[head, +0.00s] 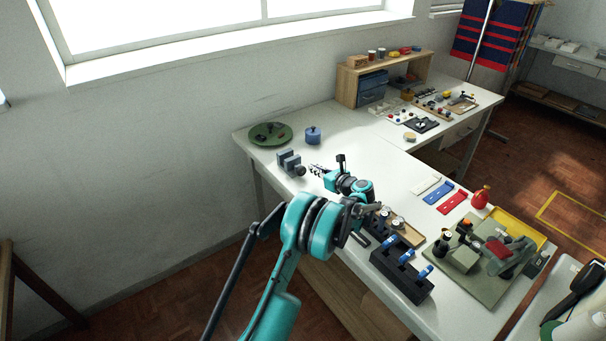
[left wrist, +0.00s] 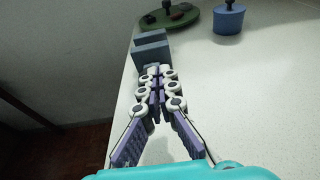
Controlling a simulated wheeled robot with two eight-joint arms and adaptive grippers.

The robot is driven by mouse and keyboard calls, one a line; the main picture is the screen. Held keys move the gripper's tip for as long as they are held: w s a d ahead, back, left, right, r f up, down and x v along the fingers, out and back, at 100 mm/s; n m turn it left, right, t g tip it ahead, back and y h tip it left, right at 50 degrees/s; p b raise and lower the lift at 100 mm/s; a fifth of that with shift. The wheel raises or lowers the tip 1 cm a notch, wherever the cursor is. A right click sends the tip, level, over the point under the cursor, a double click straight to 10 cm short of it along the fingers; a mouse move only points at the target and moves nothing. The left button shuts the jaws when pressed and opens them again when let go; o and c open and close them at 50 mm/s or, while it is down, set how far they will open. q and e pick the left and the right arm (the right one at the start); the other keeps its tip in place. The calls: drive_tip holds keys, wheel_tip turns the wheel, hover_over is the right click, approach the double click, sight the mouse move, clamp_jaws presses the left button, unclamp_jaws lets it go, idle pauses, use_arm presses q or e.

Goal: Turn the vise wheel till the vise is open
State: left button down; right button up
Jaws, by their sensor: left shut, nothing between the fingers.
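The vise (head: 287,160) is a small grey-blue block with two upright jaws, near the left edge of the white table. A narrow gap seems to show between the jaws. Its wheel (head: 300,171) is a dark round knob on the side facing my gripper. My left gripper (head: 313,169) is shut and empty, its fingertips just right of the wheel; I cannot tell whether they touch it. In the left wrist view my shut fingers (left wrist: 156,88) point at the vise (left wrist: 151,42) and hide the wheel. My right gripper is not in view.
A green round tray (head: 258,139) and a blue lidded pot (head: 313,135) stand behind the vise. A black block with blue-topped pieces (head: 402,271) and a green board with a machine (head: 465,275) stand to the right. The table between is mostly clear.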

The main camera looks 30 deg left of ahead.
sight(301, 171)
use_arm(q)
drive_tip(key=shift+f+v, duration=0.15)
drive_tip(key=shift+v, duration=0.55)
drive_tip(key=shift+f+v, duration=0.2)
drive_tip(key=shift+v, duration=0.45)
drive_tip(key=s+n, duration=0.1)
drive_tip(key=s+f+n+t, duration=0.1)
drive_tip(key=s+n, duration=0.1)
drive_tip(key=s+a+n, duration=0.1)
drive_tip(key=shift+s+f+n+t, duration=0.25)
drive_tip(key=shift+s+n+t, duration=0.05)
drive_tip(key=shift+s, duration=0.1)
drive_tip(key=x, duration=0.5)
drive_tip(key=shift+a+r, duration=0.35)
drive_tip(key=shift+a, duration=0.15)
drive_tip(key=shift+w+a, duration=0.15)
drive_tip(key=shift+a, duration=0.35)
drive_tip(key=shift+w, duration=0.1)
